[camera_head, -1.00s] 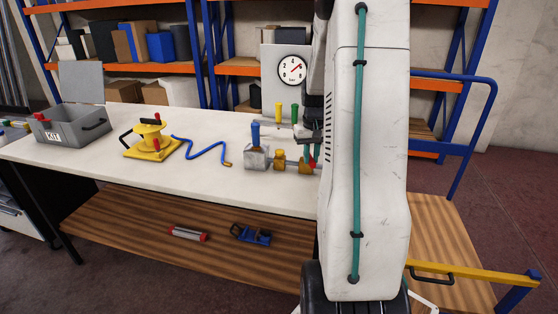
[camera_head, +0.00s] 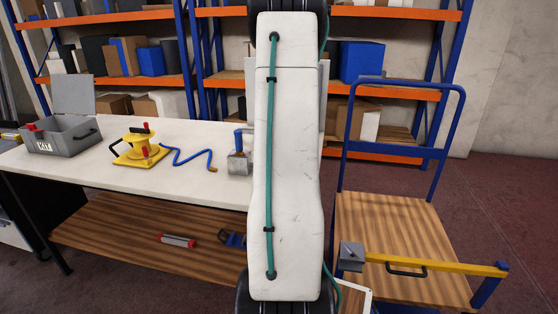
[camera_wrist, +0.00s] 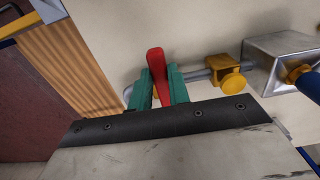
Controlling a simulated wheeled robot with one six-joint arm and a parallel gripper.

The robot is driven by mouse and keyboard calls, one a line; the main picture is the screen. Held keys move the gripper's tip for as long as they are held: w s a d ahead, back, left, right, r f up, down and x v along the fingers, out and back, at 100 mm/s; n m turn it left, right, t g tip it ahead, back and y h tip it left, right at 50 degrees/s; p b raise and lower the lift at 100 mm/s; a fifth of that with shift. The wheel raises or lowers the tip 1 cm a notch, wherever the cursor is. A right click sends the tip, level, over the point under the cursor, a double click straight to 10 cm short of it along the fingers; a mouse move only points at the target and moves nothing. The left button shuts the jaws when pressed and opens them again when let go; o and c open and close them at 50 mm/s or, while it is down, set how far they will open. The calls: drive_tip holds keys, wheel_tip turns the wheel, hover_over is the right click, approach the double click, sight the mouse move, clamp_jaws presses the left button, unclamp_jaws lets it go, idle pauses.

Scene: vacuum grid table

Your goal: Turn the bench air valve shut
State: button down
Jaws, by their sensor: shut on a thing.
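The bench air valve shows by its red lever (camera_wrist: 156,62) in the wrist view. A grey pipe (camera_wrist: 196,75) runs from it to a yellow fitting (camera_wrist: 227,74) and a metal block (camera_wrist: 281,62) on the right. The lever points up in the picture, crosswise to the pipe as seen here. My gripper (camera_wrist: 160,86) has its two green fingers on either side of the lever and is shut on it. The valve body is mostly hidden behind my gripper. In the head view my arm hides the gripper, the valve and the pressure gauge.
A cart with a blue frame (camera_head: 345,150) stands at the right. Shelves line the back.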

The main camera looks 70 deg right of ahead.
drive_tip(key=c, duration=1.3)
unclamp_jaws()
drive_tip(key=shift+r, duration=0.1)
wheel_tip(320, 180, up, 8)
drive_tip(key=shift+f, duration=0.15)
drive_tip(key=w+a+r+n, duration=0.1)
drive_tip(key=a+r+n, duration=0.15)
drive_tip(key=a, duration=0.85)
drive_tip(key=w+a+r+n+g, duration=0.1)
drive_tip(key=w+a+n, duration=0.15)
drive_tip(key=a, duration=0.85)
drive_tip(key=a+r+n, duration=0.2)
drive_tip(key=a+n, duration=0.1)
drive_tip(key=a, duration=0.8)
drive_tip(key=s+a+n, duration=0.2)
drive_tip(key=a, duration=0.4)
drive_tip(key=s+a+r+n+t, duration=0.1)
drive_tip(key=s+a+n, duration=0.1)
drive_tip(key=a, duration=0.5)
drive_tip(key=s+a+n+t, duration=0.1)
drive_tip(key=s+a+n, duration=0.1)
drive_tip(key=a+n, duration=0.2)
drive_tip(key=shift+s+a+r, duration=0.2)
drive_tip(key=shift+a, duration=0.7)
drive_tip(key=shift+s+a+r, duration=0.15)
drive_tip(key=shift+a+r, duration=0.05)
drive_tip(key=shift+a, duration=0.65)
